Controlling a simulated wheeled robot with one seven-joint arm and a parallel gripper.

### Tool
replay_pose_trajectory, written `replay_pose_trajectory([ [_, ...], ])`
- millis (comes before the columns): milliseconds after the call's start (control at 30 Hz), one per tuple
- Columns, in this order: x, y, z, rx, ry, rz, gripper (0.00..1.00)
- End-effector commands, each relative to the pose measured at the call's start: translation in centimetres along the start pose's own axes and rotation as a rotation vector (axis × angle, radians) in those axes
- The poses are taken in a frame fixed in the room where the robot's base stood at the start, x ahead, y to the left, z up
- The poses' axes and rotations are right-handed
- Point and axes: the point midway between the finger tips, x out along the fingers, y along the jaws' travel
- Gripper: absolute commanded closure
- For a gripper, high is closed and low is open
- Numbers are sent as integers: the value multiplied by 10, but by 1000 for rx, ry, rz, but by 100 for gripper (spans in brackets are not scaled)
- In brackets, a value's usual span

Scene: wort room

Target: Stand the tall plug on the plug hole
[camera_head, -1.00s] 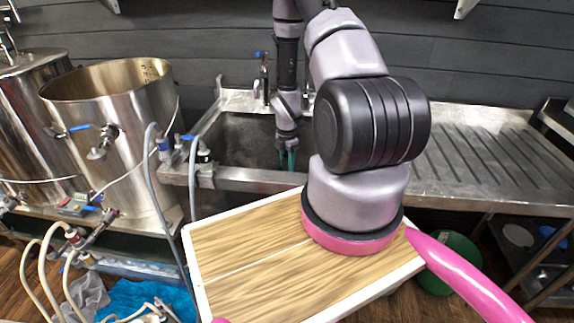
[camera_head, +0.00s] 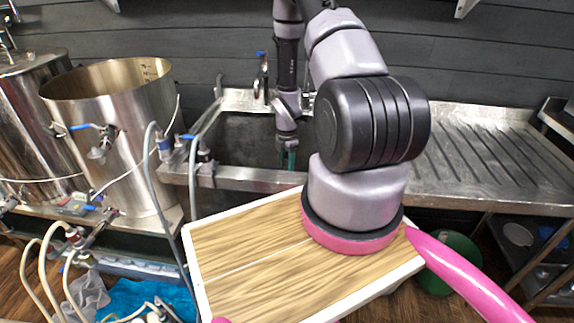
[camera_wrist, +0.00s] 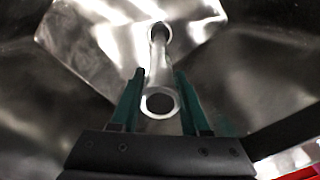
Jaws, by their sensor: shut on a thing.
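The tall plug (camera_wrist: 157,72) is a shiny metal tube with a round open top. In the wrist view its upper end is between the two green fingers of my gripper (camera_wrist: 158,100), which is shut on it. The tube runs away from the fingers towards a bright ring around the plug hole (camera_wrist: 166,36) on the sink floor. Its far end overlaps that ring in the picture; I cannot tell whether it touches or is seated. In the head view my gripper (camera_head: 287,158) reaches down into the sink, and its front wall hides the plug and hole.
The metal sink (camera_head: 235,140) has raised walls around my gripper, with a tap (camera_head: 265,80) at its back edge. A ribbed drainboard (camera_head: 480,150) lies to the right. Steel kettles (camera_head: 115,150) with hoses stand to the left.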

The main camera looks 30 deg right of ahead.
Motion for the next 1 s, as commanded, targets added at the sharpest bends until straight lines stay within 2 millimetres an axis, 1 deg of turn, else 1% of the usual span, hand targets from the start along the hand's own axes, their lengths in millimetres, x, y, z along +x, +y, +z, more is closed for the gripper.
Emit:
replay_pose_trajectory([
  [300, 0, 0, 0, -1, 0, 1, 100],
  [333, 0, 0, 0, -1, 0, 1, 47],
  [367, 0, 0, 0, -1, 0, 1, 35],
  [400, 0, 0, 0, -1, 0, 1, 20],
  [667, 1, 0, 0, 0, 0, 0, 20],
  [767, -2, 0, 0, -1, 0, 1, 20],
  [867, -12, 2, 1, 0, -1, 4, 20],
  [1000, -38, 2, 0, 0, -1, 5, 20],
])
